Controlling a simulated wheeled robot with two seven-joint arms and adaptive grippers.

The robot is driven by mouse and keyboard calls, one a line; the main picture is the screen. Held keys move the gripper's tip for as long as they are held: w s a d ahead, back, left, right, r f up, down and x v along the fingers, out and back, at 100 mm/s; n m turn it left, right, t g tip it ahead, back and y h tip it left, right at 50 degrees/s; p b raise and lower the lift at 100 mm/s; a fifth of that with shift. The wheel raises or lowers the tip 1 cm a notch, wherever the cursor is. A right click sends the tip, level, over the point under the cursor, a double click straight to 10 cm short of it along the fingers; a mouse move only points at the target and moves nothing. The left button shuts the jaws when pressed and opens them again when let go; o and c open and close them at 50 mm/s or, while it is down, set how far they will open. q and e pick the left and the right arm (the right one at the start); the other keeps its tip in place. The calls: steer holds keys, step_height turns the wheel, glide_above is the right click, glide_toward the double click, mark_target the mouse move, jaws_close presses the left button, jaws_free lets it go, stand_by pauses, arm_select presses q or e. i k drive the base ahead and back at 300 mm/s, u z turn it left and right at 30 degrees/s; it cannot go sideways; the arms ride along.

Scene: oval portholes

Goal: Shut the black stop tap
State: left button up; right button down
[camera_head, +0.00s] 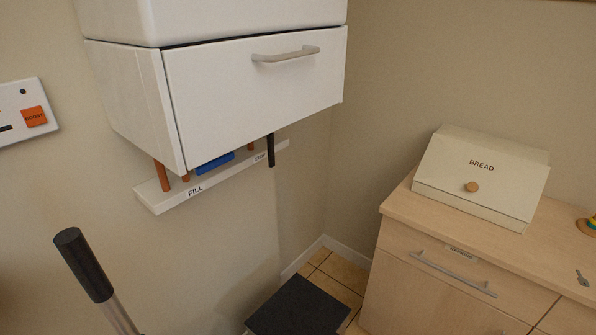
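The black stop tap (271,150) shows as a black lever under the right part of a white wall unit. It points straight down, in front of a white strip (218,177) on the wall. The word STOP is printed on the strip just left of the lever. The tap's upper end is hidden by the unit or very close to its lower edge. A blue lever (214,163) lies roughly level to the left, above the word FILL. Neither of my grippers is in view.
The white wall unit (255,95) overhangs the levers. A wooden cabinet (430,285) with a bread bin (480,180) stands right. A dark flat-topped object (298,306) stands on the floor below. A black-ended metal pole (84,265) rises at lower left. The wall beneath the strip is clear.

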mark_target(269, 138)
steer(key=k, duration=0.6)
steer(key=z, duration=0.7)
steer(key=i, duration=1.25)
steer(key=u, duration=0.45)
